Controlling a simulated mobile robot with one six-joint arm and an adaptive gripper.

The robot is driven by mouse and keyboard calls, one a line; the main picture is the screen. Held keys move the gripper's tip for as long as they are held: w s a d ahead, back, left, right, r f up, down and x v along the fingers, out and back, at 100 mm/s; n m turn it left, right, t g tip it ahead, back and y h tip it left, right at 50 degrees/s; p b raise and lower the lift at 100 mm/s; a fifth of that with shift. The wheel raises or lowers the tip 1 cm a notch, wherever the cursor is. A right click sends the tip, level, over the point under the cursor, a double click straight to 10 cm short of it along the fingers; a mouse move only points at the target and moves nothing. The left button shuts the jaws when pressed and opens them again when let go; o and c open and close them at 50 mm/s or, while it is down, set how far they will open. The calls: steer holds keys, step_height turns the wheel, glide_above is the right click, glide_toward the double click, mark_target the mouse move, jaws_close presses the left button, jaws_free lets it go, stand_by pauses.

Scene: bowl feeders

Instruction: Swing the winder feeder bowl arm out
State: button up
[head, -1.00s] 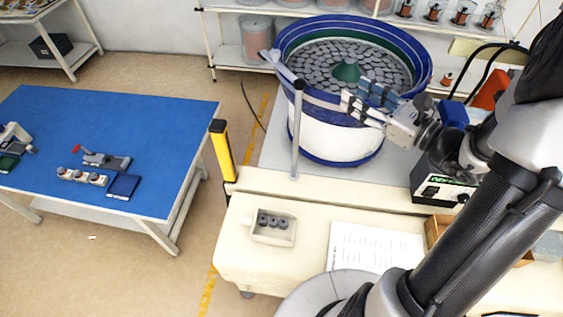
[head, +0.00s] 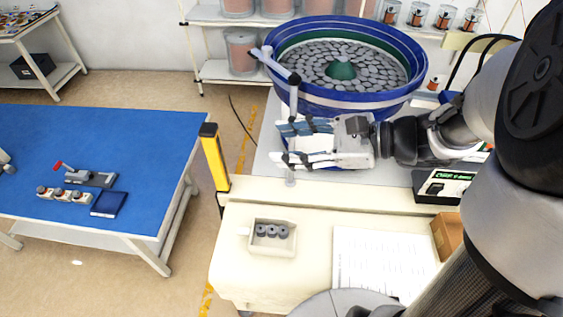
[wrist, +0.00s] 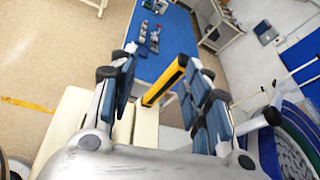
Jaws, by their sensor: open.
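The winder feeder bowl (head: 345,100) is a blue-rimmed drum full of grey discs with a green cone in its middle. Its bowl arm (head: 275,64) is a pale bar at the bowl's left rim, on top of a grey post (head: 293,100) with a black cap. My gripper (head: 279,144) is open and empty, fingers pointing left, in front of the bowl and overlapping the lower post in the head view. Whether it touches the post is unclear. In the wrist view a black-capped bar (wrist: 255,122), likely the post, lies right of the fingers, not between them.
A yellow post (head: 214,157) stands left of the bowl's bench and shows beyond my fingers in the wrist view. A small tray (head: 273,250) of grey rings and a paper sheet (head: 380,262) lie in front. A blue table (head: 120,140) is at left.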

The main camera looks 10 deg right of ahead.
steer(key=shift+s+a+f+n+g+b, duration=0.2)
steer(key=shift+s+a+f+n+g, duration=0.15)
steer(key=shift+s+a, duration=0.2)
steer(key=shift+s+a+f+n+g+b, duration=0.25)
steer(key=shift+s+a+n, duration=0.1)
steer(key=shift+s+a, duration=0.2)
steer(key=shift+w, duration=0.1)
steer(key=shift+c, duration=0.4)
